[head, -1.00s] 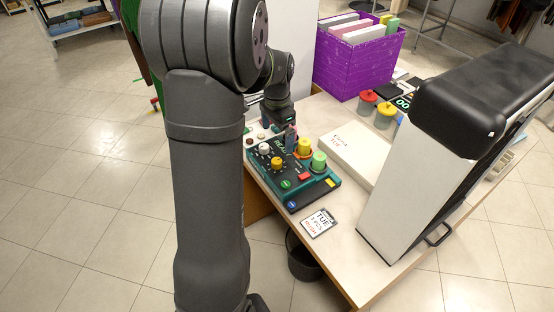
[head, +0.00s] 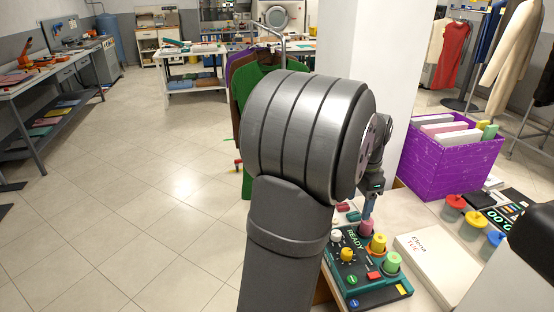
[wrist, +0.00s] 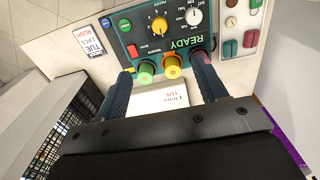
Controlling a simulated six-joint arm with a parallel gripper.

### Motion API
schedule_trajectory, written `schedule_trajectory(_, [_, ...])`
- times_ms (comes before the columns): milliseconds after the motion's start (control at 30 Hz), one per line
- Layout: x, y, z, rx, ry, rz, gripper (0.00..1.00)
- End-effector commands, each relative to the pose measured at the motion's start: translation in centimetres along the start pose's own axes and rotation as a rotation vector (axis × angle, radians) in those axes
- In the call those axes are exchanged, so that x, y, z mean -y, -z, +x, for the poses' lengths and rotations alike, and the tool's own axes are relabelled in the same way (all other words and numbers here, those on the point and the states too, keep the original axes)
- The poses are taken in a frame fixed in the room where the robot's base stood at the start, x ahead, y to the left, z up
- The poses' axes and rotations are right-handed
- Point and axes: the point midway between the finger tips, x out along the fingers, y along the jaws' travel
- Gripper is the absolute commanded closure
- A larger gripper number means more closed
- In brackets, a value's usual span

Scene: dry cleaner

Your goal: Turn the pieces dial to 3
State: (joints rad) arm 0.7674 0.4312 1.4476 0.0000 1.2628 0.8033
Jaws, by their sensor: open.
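The teal control panel (head: 362,279) lies on the counter, its display reading READY. In the wrist view it carries a yellow dial (wrist: 159,25) with numbers around it and a white dial (wrist: 194,16) with day names. The yellow dial has a pointer mark; its exact setting is too small to read. In the head view my arm partly hides the gripper.
A card (wrist: 89,39) reads TUE, 3 PCS, RUSH. A white box (head: 437,261) marked TUE lies beside the panel. A purple bin (head: 447,167) and lidded jars (head: 472,224) stand behind. Small red and green buttons (wrist: 250,38) sit next to the panel.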

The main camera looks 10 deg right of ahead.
Motion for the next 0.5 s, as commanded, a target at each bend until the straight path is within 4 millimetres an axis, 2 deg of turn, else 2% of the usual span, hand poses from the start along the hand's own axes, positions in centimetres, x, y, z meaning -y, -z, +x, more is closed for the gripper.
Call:
schedule_trajectory(167, [-0.01, 0.02, 0.08, 0.001, 0.000, -0.035, 0.47])
schedule_trajectory(267, [-0.02, 0.06, 0.23, 0.004, 0.000, -0.137, 0.47])
schedule_trajectory(500, [-0.07, 0.24, 0.83, 0.014, 0.007, -0.588, 0.47])
